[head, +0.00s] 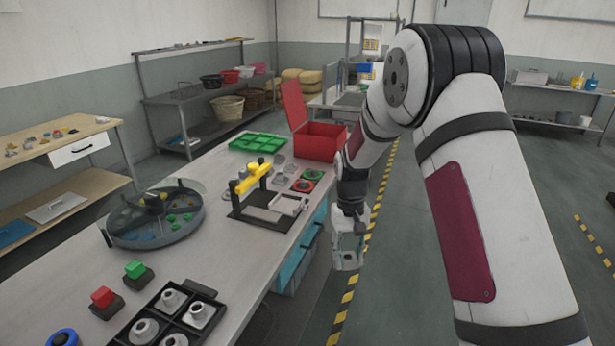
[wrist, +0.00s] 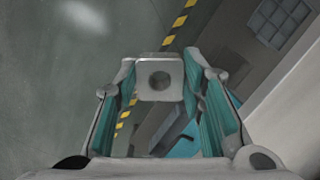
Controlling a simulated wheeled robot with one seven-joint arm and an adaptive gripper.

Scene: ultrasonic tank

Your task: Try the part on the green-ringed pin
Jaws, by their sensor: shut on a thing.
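My gripper (head: 347,258) hangs out past the bench's right edge, over the floor. In the wrist view my gripper (wrist: 160,88) is shut on a light grey, square-faced part (wrist: 160,78) with a round hole facing the camera. In the head view the part is hard to tell from the fingers. The part is apart from both.
The bench (head: 225,275) carries a black tray (head: 203,291) of grey parts, red (head: 103,297) and green (head: 134,269) buttons, a round tank (head: 155,233), a yellow-handled fixture (head: 252,178), a green tray (head: 257,142) and an open red box (head: 320,140). The floor right of the bench is clear.

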